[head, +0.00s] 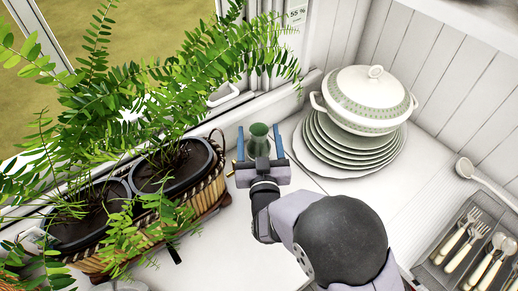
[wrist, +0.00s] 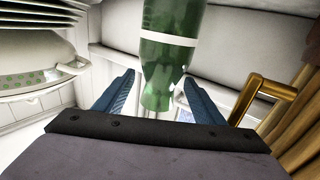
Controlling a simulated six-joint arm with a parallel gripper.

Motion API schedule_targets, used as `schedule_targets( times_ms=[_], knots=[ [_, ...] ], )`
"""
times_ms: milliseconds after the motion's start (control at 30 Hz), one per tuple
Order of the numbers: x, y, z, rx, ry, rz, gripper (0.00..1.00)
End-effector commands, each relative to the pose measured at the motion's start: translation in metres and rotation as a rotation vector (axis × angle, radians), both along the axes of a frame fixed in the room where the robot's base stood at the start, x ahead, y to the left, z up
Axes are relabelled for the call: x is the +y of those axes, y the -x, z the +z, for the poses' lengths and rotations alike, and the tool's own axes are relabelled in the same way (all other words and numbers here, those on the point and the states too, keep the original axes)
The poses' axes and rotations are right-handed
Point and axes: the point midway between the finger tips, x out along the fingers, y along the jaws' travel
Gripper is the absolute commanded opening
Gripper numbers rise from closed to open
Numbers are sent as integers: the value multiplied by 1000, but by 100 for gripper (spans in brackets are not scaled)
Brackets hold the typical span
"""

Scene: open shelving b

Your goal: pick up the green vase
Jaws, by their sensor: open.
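The green vase (head: 259,140) stands on the white counter by the window, between the plant basket and the plate stack. In the wrist view the vase (wrist: 168,70) is glossy green with a white band and runs out of the top of the picture. My gripper (head: 260,143) is open, with one blue finger on each side of the vase in the head view. In the wrist view the gripper (wrist: 160,95) fingers spread to either side of the vase, apart from it. My gripper's body hides part of the vase in the head view.
Stacked plates (head: 345,150) under a white tureen (head: 365,92) stand on the right. A cutlery tray (head: 440,255) lies at lower right.

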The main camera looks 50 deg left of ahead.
Motion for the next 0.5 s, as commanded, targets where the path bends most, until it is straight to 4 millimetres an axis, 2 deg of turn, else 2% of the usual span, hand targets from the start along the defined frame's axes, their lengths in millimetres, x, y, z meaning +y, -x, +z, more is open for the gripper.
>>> schedule_targets(
  times_ms=[167, 400, 433, 500],
  knots=[
    [0, 0, 0, 0, 0, 0, 63],
    [0, 0, 0, 0, 0, -1, 6],
    [0, 0, 0, 0, 0, -1, 0],
    [0, 0, 1, -2, -3, -1, 0]
  ],
)
